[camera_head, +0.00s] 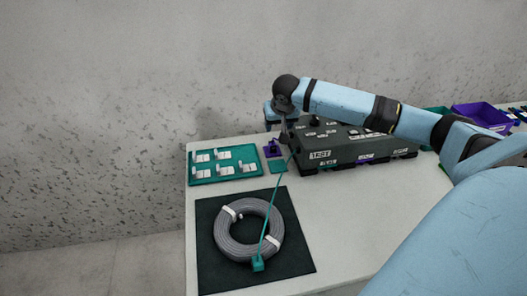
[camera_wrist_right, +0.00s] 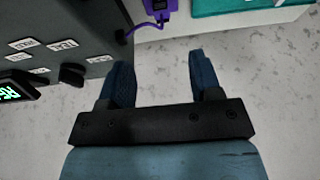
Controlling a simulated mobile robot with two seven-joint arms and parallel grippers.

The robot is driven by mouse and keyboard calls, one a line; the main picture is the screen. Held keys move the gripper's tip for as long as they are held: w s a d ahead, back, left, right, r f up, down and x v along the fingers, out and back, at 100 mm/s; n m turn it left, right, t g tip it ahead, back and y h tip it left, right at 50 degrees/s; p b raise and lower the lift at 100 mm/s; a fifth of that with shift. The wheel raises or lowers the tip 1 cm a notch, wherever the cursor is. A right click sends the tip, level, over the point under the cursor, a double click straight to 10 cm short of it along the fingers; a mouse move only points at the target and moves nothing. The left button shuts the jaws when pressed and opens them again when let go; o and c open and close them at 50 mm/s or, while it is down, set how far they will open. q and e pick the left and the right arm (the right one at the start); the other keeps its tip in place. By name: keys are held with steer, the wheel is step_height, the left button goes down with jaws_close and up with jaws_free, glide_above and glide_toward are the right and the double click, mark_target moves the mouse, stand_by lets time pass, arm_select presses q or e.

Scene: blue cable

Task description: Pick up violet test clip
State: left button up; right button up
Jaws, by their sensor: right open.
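The violet test clip (camera_head: 272,148) sits near the table's back edge, beside the dark test box. In the right wrist view the violet clip (camera_wrist_right: 160,7) shows at the top edge, partly cut off, with a violet lead running towards the box. My right gripper (camera_head: 277,122) is above and behind the clip in the head view. In the wrist view its two blue fingers (camera_wrist_right: 160,68) are spread apart with nothing between them, and the clip lies beyond the fingertips. My left gripper is not in view.
The dark test box (camera_head: 345,147) stands right of the clip. A teal tray (camera_head: 197,177) with several white pieces is at left. A grey cable coil (camera_head: 231,247) lies on a black mat, crossed by a teal lead. Violet (camera_head: 481,114) and green bins stand far right.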

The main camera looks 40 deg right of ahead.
steer(key=f, duration=0.1)
steer(key=b, duration=0.1)
glide_toward(273, 145)
steer(key=x, duration=0.4)
steer(key=shift+a+f, duration=0.1)
steer(key=shift+f, duration=0.25)
steer(key=b+x, duration=0.1)
steer(key=x, duration=0.4)
steer(key=shift+w, duration=0.15)
steer(key=c, duration=1)
